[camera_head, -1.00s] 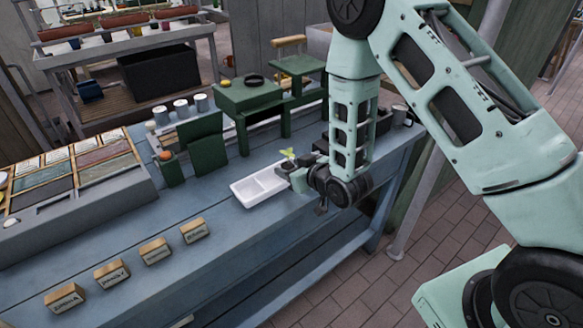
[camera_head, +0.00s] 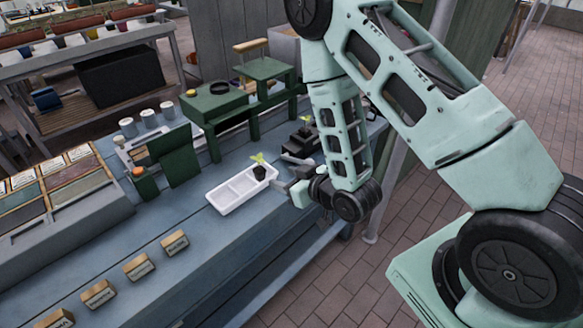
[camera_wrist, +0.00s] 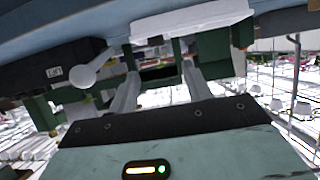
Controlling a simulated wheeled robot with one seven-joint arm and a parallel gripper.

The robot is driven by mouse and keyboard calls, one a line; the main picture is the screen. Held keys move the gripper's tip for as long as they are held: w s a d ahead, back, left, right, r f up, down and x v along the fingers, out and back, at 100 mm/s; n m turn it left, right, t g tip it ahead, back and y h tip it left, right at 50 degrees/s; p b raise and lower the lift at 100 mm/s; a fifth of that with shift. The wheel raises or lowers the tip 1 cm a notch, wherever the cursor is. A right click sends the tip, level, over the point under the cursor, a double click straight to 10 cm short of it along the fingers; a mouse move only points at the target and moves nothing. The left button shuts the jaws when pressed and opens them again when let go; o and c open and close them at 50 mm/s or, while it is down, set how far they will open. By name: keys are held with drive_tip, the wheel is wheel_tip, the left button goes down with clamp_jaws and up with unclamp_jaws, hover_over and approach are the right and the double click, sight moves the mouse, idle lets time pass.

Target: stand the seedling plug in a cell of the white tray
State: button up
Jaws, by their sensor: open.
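The seedling plug (camera_head: 260,172), a small dark block with pale green leaves, shows upright at the right-hand cell of the white tray (camera_head: 222,205). It appears to stand inside that cell, but its base is too small to make out. The tray's left cell is empty. My gripper (camera_head: 282,178) is open, just right of the plug and apart from it, at the tray's right end. In the wrist view, the two fingers (camera_wrist: 158,78) are spread with nothing between them, and the white tray (camera_wrist: 195,18) shows at the top.
A black holder (camera_head: 301,142) with another seedling (camera_head: 306,124) stands behind my gripper. A green stand (camera_head: 215,103) and a green upright panel (camera_head: 173,160) are behind the tray. Small labelled blocks (camera_head: 138,267) line the bench front.

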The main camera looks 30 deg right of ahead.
drive_tip(key=s+a+r+n+g+p, duration=0.2)
drive_tip(key=s+a+r+g, duration=0.3)
drive_tip(key=a+r+g, duration=0.35)
drive_tip(key=s+r+n+g+h, duration=0.1)
drive_tip(key=s+r+g, duration=0.1)
drive_tip(key=s+r, duration=0.4)
drive_tip(key=s+a+r+n+g+h, duration=0.1)
drive_tip(key=s+r, duration=0.5)
drive_tip(key=s, duration=0.7)
drive_tip(key=shift+s+a+g+h, duration=0.3)
drive_tip(key=shift+g+h, duration=0.35)
drive_tip(key=shift+h, duration=0.15)
drive_tip(key=shift+w+d, duration=0.1)
